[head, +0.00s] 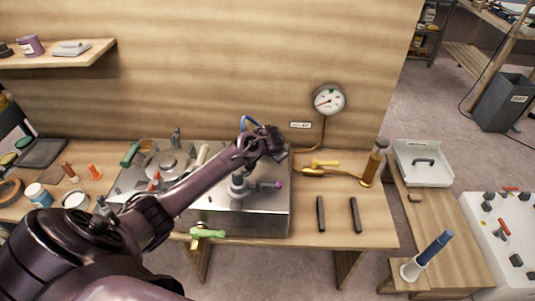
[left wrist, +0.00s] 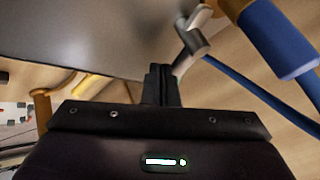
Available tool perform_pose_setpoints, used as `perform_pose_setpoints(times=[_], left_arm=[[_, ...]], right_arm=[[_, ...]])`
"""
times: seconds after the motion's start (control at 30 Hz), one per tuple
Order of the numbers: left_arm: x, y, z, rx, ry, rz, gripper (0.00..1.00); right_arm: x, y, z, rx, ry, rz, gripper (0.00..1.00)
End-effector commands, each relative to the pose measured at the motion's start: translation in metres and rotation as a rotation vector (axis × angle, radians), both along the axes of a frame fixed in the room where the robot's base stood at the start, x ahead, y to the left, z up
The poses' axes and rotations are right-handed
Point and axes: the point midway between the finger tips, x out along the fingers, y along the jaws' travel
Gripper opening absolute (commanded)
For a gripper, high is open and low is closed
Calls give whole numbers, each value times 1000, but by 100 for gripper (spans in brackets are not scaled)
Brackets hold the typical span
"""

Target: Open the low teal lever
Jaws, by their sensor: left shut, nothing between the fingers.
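A dark green-teal lever handle (head: 131,154) slants up at the left end of the steel valve box (head: 250,218). A brighter green lever (head: 208,233) sits low on the box's front, below my left arm. I cannot tell for certain which is the low teal lever. My left gripper (head: 277,152) is over the box's back right corner, away from both. Its fingers, also in the left wrist view (left wrist: 161,84), are shut and empty. A blue handle (left wrist: 278,40) on a metal stem is close to them there. My right gripper is not in view.
A yellow lever (head: 325,163) and pipe lie to the right, below a round gauge (head: 329,99). Two black bars (head: 320,214) lie on the bench. My left arm hides part of the box.

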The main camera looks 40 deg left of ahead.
Motion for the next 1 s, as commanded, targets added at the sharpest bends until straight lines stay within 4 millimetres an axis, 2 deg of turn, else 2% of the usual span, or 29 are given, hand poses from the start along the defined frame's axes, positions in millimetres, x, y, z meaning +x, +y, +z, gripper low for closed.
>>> perform_pose_setpoints(times=[0.7, 1.0], left_arm=[[26, 19, -3, 0, 0, 672, 0], [29, 28, -1, 1, 2, 848, 0]], right_arm=[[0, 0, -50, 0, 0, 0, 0], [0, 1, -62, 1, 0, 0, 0]])
